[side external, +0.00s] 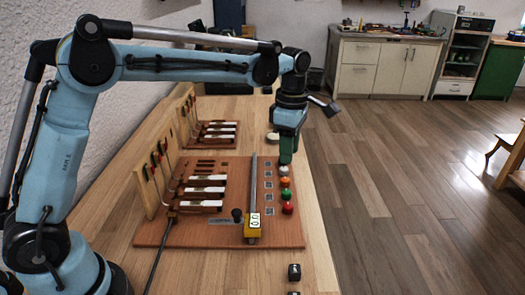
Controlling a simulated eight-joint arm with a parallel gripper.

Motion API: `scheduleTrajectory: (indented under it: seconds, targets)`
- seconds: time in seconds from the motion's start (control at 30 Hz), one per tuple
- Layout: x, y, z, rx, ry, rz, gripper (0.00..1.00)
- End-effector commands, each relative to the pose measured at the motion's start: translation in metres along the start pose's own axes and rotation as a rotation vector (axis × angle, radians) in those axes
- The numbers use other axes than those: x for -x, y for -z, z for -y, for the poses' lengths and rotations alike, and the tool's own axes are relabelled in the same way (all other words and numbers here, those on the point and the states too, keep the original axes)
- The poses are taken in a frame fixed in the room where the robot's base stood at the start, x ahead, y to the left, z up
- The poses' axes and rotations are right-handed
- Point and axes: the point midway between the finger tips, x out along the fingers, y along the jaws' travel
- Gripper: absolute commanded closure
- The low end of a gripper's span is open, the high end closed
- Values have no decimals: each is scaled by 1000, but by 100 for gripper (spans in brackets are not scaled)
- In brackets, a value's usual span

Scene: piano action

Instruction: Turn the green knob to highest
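The green knob (287,195) is small and round. It sits in a column of knobs along the right edge of the reddish-brown board (220,240). The orange knob (286,183) is just behind it and the red knob (288,208) just in front. A white knob (284,170) is at the far end of the column. My gripper (286,160) points down over the far end of the column, near the white knob and apart from the green knob. Its fingers are dark green and too small to tell whether they are open. The green knob's setting cannot be read.
A metal rail (254,180) with a yellow block (252,226) runs beside the knobs. A black knob (237,214) stands left of the rail. Piano-like keys (205,190) and upright wooden panels fill the left side. A small black object (294,272) lies on the bench in front.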

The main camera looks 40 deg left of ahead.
Motion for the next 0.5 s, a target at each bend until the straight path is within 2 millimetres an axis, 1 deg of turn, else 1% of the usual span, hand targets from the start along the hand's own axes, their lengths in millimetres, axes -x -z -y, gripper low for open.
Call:
scheduleTrajectory:
  seconds: [0.17, 0.27, 0.5]
  targets:
    - [-16, 0, 0, 5, 1, -1, 62]
    - [-33, 0, 0, 4, 1, 0, 62]
    - [-78, 0, 0, 2, 0, 0, 62]
